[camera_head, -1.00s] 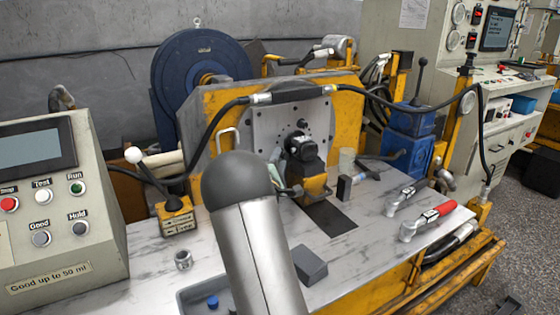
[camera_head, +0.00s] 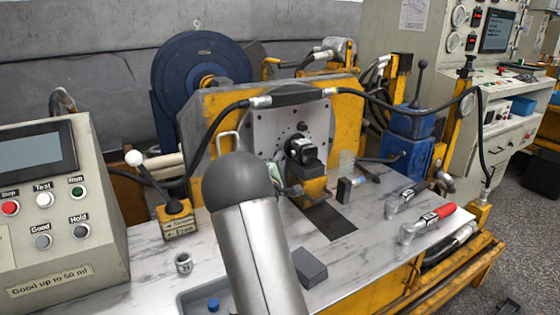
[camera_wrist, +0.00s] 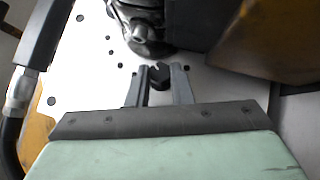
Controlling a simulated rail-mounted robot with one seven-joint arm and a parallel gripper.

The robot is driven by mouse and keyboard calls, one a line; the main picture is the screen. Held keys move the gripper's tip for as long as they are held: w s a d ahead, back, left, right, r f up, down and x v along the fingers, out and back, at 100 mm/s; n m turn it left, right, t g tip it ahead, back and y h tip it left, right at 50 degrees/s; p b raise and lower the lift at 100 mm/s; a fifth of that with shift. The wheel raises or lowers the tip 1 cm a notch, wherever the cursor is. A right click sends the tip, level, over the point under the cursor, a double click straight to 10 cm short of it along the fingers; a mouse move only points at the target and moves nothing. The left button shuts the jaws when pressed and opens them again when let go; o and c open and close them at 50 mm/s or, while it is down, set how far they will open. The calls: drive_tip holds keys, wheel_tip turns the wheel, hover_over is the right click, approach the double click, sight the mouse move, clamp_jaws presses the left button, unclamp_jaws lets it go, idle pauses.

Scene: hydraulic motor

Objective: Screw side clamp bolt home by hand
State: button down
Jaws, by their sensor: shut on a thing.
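In the wrist view my gripper (camera_wrist: 162,80) has its two grey fingers closed around a small dark bolt head (camera_wrist: 159,72). The bolt is in front of the pale, drilled mounting plate (camera_wrist: 85,65); its shank and how deep it sits are hidden. The dark motor (camera_wrist: 145,28) is just above the fingertips. In the head view the black motor (camera_head: 302,150) sits against the upright plate (camera_head: 265,130), above a yellow and black support (camera_head: 312,186). My arm hides the bolt and fingers there.
A black hose (camera_head: 210,125) arches over the fixture, and its fitting shows at the left of the wrist view (camera_wrist: 20,90). A yellow block (camera_wrist: 280,40) is close at upper right there. A dark block (camera_head: 310,266), red-handled wrench (camera_head: 430,220) and grey tray (camera_head: 190,300) are on the bench.

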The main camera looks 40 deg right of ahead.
drive_tip(key=shift+d+r+m+g+y+p, duration=0.1)
drive_tip(key=shift+r+m+g+y+p, duration=0.35)
drive_tip(key=shift+m+y+p, duration=1.05)
drive_tip(key=shift+d+m+g+y+p, duration=0.1)
drive_tip(key=shift+m+g+y+p, duration=0.75)
drive_tip(key=shift+p, duration=1.15)
drive_tip(key=shift+r+m+g+y+p, duration=0.25)
drive_tip(key=shift+m+g+y+p, duration=0.25)
drive_tip(key=shift+m+y+p, duration=1.05)
drive_tip(key=c, duration=1.3)
unclamp_jaws()
drive_tip(key=shift+h, duration=0.3)
